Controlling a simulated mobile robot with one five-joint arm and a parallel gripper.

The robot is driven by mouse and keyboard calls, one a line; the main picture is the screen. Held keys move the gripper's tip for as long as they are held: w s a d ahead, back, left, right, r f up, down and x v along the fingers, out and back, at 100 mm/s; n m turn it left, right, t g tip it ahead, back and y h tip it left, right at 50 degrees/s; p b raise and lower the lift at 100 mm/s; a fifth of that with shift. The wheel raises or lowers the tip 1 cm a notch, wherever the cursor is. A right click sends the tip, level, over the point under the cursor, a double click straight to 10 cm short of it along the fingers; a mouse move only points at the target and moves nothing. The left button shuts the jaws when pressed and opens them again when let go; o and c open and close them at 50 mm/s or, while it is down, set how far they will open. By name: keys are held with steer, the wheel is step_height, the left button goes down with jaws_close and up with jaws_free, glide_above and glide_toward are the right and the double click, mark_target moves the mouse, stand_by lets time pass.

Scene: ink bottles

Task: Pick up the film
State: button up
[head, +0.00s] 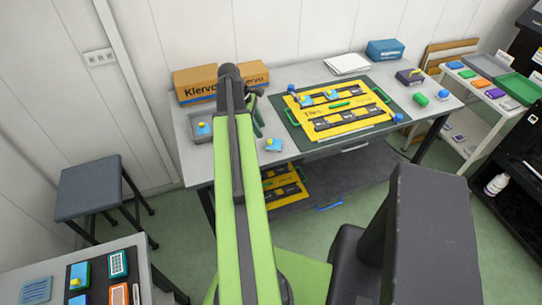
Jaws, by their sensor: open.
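I cannot tell for sure which thing is the film; nothing in the head view is clearly marked as one. The worktable (200,165) holds a yellow plate (350,127) with black strips and small blue and yellow pieces, lying on a dark mat (300,138). A flat white stack of sheets (347,63) lies at the back. My gripper (257,122) is over the left part of the table, left of the yellow plate, and is open. My own arm hides much of it and part of the table behind it. I see nothing held in it.
A cardboard box (195,83) stands at the back left and a blue box (385,50) at the back right. A grey tray (201,127) is at the left. A stool (88,185), a side table at lower left and a loaded cart (480,85) at right flank the worktable.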

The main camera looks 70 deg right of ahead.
mark_target(274, 142)
steer(key=shift+x, duration=1)
steer(key=b+x, duration=0.5)
steer(key=shift+d, duration=0.25)
steer(key=shift+r, duration=0.15)
steer(key=c, duration=1)
